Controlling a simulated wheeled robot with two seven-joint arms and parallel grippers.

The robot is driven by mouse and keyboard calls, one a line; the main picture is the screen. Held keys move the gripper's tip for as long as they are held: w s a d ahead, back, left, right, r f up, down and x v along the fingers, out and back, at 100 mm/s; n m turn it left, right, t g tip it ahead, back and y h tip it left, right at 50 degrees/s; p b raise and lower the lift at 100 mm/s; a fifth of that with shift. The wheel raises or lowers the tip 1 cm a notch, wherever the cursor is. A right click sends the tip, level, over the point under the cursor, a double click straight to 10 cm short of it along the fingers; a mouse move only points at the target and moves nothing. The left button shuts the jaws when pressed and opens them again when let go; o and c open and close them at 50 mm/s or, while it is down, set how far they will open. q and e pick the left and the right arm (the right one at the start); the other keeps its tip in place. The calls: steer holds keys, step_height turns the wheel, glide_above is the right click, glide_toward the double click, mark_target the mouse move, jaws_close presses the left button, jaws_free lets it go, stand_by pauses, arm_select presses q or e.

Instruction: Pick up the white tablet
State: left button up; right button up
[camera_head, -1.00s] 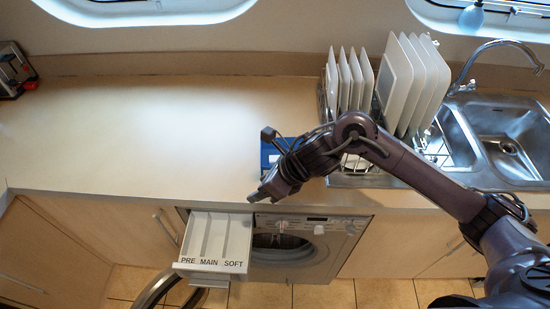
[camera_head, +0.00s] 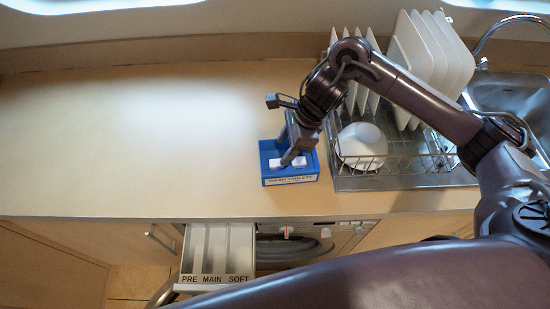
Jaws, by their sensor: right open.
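The white tablet (camera_head: 277,163) lies in a small blue box (camera_head: 291,181) on the counter, left of the dish rack. The box has a white label on its front. White shows on both sides of a gripper finger, so I cannot tell whether it is one tablet or more. My right gripper (camera_head: 290,158) points down into the box, with its fingers over or beside the white tablet and partly hiding it. It is open. I cannot tell whether it touches the tablet. My left gripper is not in view.
A wire dish rack (camera_head: 398,172) with upright plates (camera_head: 432,62) and a white bowl (camera_head: 361,147) stands right of the box. The sink (camera_head: 520,105) is at the far right. A detergent drawer (camera_head: 217,252) marked PRE, MAIN, SOFT is pulled out below. The counter (camera_head: 130,140) is clear on the left.

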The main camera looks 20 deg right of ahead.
mark_target(273, 167)
steer(key=p+x, duration=0.2)
steer(key=x, duration=0.1)
steer(key=shift+s+a+f, duration=0.1)
steer(key=shift+s+f, duration=0.1)
steer(key=shift+s, duration=0.2)
steer(key=shift+p+x, duration=0.35)
steer(key=shift+x, duration=0.65)
steer(key=shift+w, duration=0.2)
steer(key=shift+c, duration=1.4)
steer(key=c, duration=0.8)
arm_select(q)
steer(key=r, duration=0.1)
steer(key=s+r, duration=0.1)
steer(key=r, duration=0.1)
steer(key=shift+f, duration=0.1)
arm_select(e)
steer(key=shift+r, duration=0.1)
